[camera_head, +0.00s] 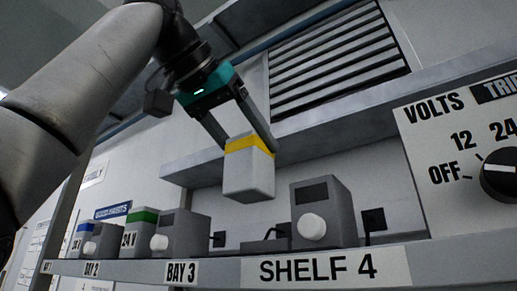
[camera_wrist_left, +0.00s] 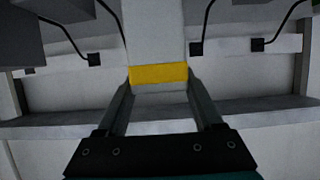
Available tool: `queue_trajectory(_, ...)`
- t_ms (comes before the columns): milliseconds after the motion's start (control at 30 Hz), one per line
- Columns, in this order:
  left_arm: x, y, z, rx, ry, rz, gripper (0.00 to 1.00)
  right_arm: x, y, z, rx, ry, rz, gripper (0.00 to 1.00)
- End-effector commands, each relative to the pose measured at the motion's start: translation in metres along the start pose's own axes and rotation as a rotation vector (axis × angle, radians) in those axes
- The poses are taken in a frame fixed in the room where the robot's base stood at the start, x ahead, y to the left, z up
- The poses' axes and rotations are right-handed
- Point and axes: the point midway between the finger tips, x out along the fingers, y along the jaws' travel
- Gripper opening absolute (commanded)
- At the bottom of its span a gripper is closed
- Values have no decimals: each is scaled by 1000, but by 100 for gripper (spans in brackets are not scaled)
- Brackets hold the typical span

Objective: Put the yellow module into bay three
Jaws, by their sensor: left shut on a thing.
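The yellow module (camera_head: 248,174) is a pale block with a yellow band at its top. My left gripper (camera_head: 248,140) is shut on it and holds it in the air above the shelf (camera_head: 220,272). The left wrist view shows the yellow band (camera_wrist_left: 158,73) between the fingers of my left gripper (camera_wrist_left: 160,85). The label BAY 3 (camera_head: 181,272) is on the shelf's front edge, left of and below the held module. My right gripper is in neither view.
A grey box with a white knob (camera_head: 322,212) stands behind the SHELF 4 label; another (camera_head: 180,234) stands above BAY 3. A green-banded module (camera_head: 138,229) and a blue-banded one (camera_head: 82,238) stand further left. A voltage dial panel (camera_head: 470,150) is at the right. A ledge (camera_head: 200,172) runs behind the module.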

Motion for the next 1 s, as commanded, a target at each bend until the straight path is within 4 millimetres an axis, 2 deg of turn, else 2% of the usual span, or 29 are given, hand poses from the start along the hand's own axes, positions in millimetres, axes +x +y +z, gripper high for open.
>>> queue_trajectory(267,8,-1,16,1,0,0,0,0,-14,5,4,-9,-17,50)
queue_trajectory(700,22,-1,53,-1,0,0,0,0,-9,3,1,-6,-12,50)
queue_trajectory(1000,25,0,61,-1,1,0,0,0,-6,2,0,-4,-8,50)
